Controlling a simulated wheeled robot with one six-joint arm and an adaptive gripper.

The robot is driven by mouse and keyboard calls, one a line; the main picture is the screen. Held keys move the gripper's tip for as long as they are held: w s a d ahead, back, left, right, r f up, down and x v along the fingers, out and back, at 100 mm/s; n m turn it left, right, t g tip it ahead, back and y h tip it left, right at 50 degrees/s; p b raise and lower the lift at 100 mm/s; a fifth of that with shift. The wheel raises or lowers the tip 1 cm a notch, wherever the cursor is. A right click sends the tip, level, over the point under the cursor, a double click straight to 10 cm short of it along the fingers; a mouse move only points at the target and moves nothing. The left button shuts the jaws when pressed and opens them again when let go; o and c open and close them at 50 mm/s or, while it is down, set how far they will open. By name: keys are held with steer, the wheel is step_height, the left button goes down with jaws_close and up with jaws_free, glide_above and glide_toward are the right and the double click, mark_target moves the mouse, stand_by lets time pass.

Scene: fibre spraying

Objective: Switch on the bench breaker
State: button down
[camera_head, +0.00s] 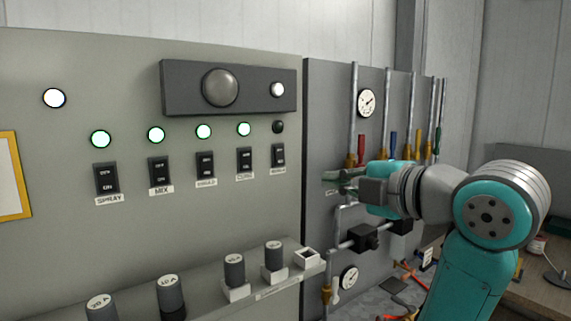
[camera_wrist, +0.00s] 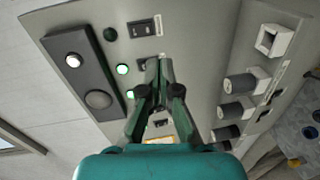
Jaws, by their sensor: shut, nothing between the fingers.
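The rightmost breaker (camera_head: 278,155) in the row on the grey panel has a small label, too blurred to read surely. The lamp (camera_head: 279,127) above it is dark. In the wrist view this breaker (camera_wrist: 144,27) lies beyond my fingertips, with its dark lamp (camera_wrist: 110,34) to its left. My gripper (camera_head: 330,180) is shut and empty, to the right of the breaker and a little lower in the head view. In the wrist view its fingertips (camera_wrist: 158,62) partly cover the neighbouring breaker. I cannot tell how far they are from the panel.
The other breakers, such as SPRAY (camera_head: 107,178) and MIX (camera_head: 161,171), have lit lamps above them. A dark box (camera_head: 190,87) with a round knob sits above. A ledge with fuse cylinders (camera_head: 234,271) juts out below. Pipes and gauges (camera_head: 367,103) stand behind my arm.

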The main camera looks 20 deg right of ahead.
mark_target(280, 164)
steer(key=shift+s+r+n, duration=0.2)
steer(key=shift+r+n, duration=0.05)
steer(key=shift+r, duration=0.3)
steer(key=shift+s+r+n, duration=0.2)
steer(key=shift+r+n, duration=0.05)
steer(key=shift+r, duration=0.3)
steer(key=shift+a, duration=0.1)
steer(key=x, duration=1.4)
steer(key=shift+f, duration=0.15)
steer(key=shift+w+f, duration=0.15)
steer(key=shift+w, duration=0.1)
steer(key=shift+s, duration=0.1)
